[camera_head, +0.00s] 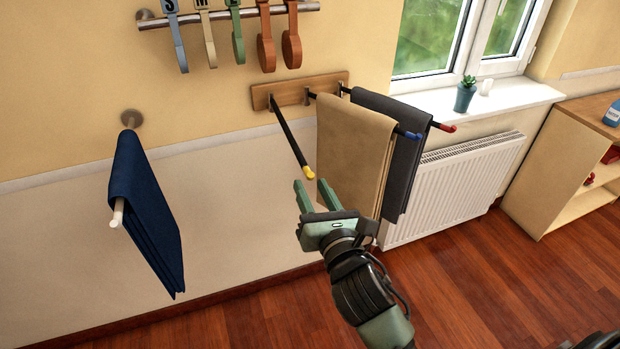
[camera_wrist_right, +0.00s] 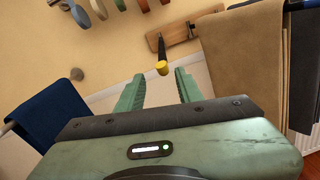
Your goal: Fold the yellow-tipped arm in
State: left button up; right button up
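The yellow-tipped arm (camera_head: 291,138) is a bare black rod that sticks out from a wooden wall board (camera_head: 299,91). Its yellow tip (camera_head: 309,173) points toward me; the tip also shows in the right wrist view (camera_wrist_right: 161,68). My right gripper (camera_head: 313,186) is open and empty, just below and in front of the yellow tip, apart from it. In the right wrist view the tip appears beyond the gap between the fingers (camera_wrist_right: 157,88). My left gripper is not in view.
A tan cloth (camera_head: 352,150) hangs on the blue-tipped arm (camera_head: 408,134), close to the right of the yellow-tipped arm. A dark grey cloth (camera_head: 405,170) hangs on the red-tipped arm (camera_head: 444,127). A navy cloth (camera_head: 147,215) hangs on a peg at left. A radiator (camera_head: 460,185) stands at right.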

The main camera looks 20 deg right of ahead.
aim_at(305, 165)
jog(key=shift+w+d+r, duration=0.2)
jog(key=shift+w+r, duration=0.1)
jog(key=shift+r, duration=0.05)
jog(key=w+p, duration=0.1)
jog(key=w, duration=0.5)
jog(key=shift+w+d+f, duration=0.1)
jog(key=shift+w, duration=0.1)
jog(key=shift+w+f, duration=0.1)
jog(key=shift+w, duration=0.55)
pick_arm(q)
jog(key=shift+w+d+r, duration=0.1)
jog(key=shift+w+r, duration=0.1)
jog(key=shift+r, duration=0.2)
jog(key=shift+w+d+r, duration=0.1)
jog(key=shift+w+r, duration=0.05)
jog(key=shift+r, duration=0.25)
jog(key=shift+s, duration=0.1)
pick_arm(e)
grip_shut()
jog(key=shift+f, duration=0.1)
